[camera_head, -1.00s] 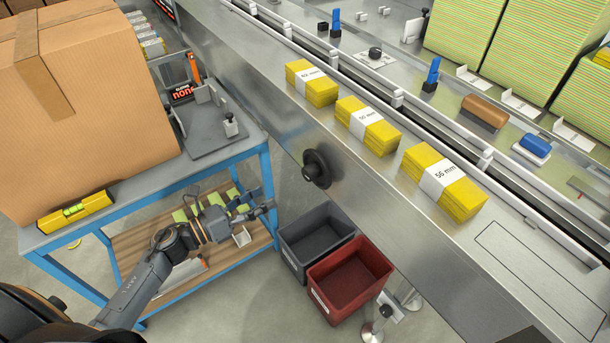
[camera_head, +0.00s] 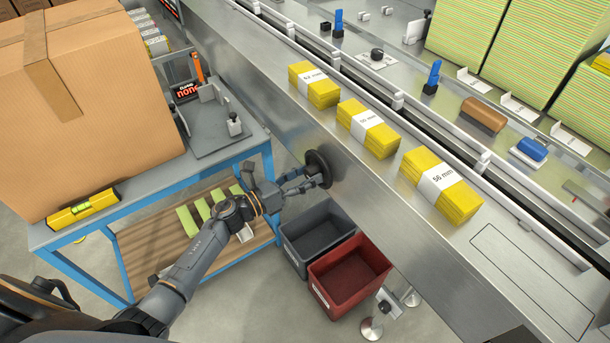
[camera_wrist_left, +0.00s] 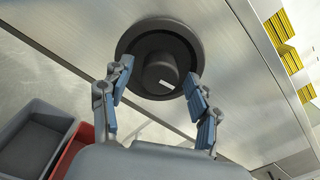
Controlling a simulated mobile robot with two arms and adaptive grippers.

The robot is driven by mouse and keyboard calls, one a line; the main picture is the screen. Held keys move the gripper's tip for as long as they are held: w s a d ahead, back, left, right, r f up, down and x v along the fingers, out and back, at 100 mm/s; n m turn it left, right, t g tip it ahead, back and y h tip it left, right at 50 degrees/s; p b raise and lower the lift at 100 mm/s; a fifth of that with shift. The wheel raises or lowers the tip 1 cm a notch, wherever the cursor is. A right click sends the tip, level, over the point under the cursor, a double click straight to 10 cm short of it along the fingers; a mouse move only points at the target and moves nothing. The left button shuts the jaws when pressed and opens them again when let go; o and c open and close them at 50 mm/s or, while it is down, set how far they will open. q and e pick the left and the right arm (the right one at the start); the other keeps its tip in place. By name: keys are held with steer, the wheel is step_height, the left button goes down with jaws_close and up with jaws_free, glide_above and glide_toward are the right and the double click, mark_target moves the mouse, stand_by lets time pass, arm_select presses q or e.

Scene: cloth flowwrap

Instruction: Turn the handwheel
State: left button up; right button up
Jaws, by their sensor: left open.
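The handwheel (camera_head: 318,168) is a dark round wheel on the side of the metal conveyor, below its top edge. In the left wrist view the handwheel (camera_wrist_left: 160,58) shows face on, with a round hub and a small white mark. My left gripper (camera_head: 304,179) is at the wheel, its fingers pointing at it. In the left wrist view my left gripper (camera_wrist_left: 158,88) is open, with one blue-padded finger on each side of the hub, in front of the wheel face. I cannot tell whether the fingers touch it. My right gripper is not in view.
A grey bin (camera_head: 289,248) and a red bin (camera_head: 321,284) stand on the floor below the gripper. A blue-framed bench (camera_head: 50,236) with a large cardboard box (camera_head: 140,110) is at the left. Yellow cloth packs (camera_head: 440,188) lie on the conveyor top.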

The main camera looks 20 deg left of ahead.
arm_select(q)
steer(key=shift+c, duration=0.5)
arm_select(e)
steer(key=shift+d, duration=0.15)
arm_select(q)
steer(key=c, duration=1.1)
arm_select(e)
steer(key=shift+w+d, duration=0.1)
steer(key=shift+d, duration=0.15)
arm_select(q)
steer(key=n, duration=0.3)
steer(key=shift+n, duration=0.4)
steer(key=n, duration=0.4)
steer(key=shift+n+p, duration=0.3)
steer(key=shift+p, duration=0.05)
steer(key=n+p, duration=0.1)
steer(key=n, duration=0.4)
steer(key=shift+n, duration=1.2)
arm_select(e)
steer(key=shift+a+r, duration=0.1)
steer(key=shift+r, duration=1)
arm_select(q)
steer(key=shift+o, duration=0.2)
